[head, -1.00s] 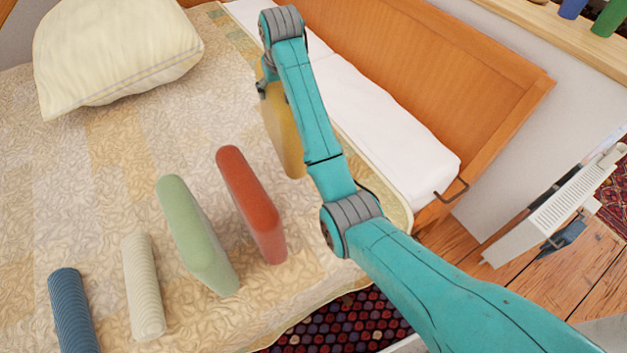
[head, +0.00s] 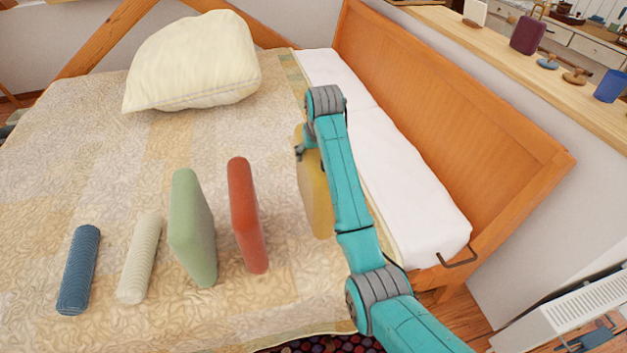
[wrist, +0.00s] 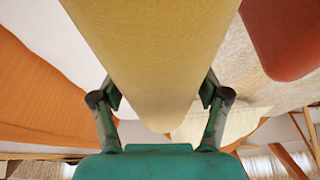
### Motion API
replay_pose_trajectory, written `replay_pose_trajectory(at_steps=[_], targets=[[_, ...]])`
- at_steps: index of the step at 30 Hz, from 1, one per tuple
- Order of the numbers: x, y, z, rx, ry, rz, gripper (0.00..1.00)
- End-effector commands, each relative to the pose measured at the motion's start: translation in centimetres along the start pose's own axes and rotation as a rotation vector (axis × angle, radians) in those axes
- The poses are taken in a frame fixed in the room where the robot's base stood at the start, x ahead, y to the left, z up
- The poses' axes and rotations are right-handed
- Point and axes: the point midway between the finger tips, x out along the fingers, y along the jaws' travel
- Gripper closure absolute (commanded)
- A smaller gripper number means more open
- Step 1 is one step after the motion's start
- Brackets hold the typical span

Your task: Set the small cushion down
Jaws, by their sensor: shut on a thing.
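The yellow small cushion (head: 314,190) stands upright at the right side of the bed, partly hidden behind my arm in the head view. My gripper (wrist: 160,98) is shut on it, with one finger on each side; the cushion (wrist: 155,50) fills the middle of the wrist view. In the head view my gripper (head: 301,150) is mostly hidden by my wrist. Whether the cushion's lower edge touches the bedspread, I cannot tell.
Left of it on the bed (head: 100,150) stand a red cushion (head: 246,215) and a green cushion (head: 192,230), then a cream roll (head: 140,258) and a blue roll (head: 78,270). A large pillow (head: 195,62) lies behind. A wooden headboard (head: 450,110) rises at the right.

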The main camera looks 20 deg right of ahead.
Motion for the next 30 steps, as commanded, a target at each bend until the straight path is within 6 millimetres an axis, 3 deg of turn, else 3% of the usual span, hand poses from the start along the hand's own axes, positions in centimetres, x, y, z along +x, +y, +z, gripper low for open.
replay_pose_trajectory(at_steps=[16, 23, 24, 27, 30], targets=[[6.0, 0.0, 2.5, 0.0, 0.0, 0.0, 0.95], [6.3, 0.0, 2.5, 0.0, 0.002, 0.0, 0.95], [6.4, 0.0, 2.6, 0.0, 0.0, 0.0, 0.21], [6.4, 0.0, 2.6, 0.0, 0.0, 0.0, 0.0], [6.4, 0.0, 2.6, 0.0, 0.0, 0.0, 0.0]])
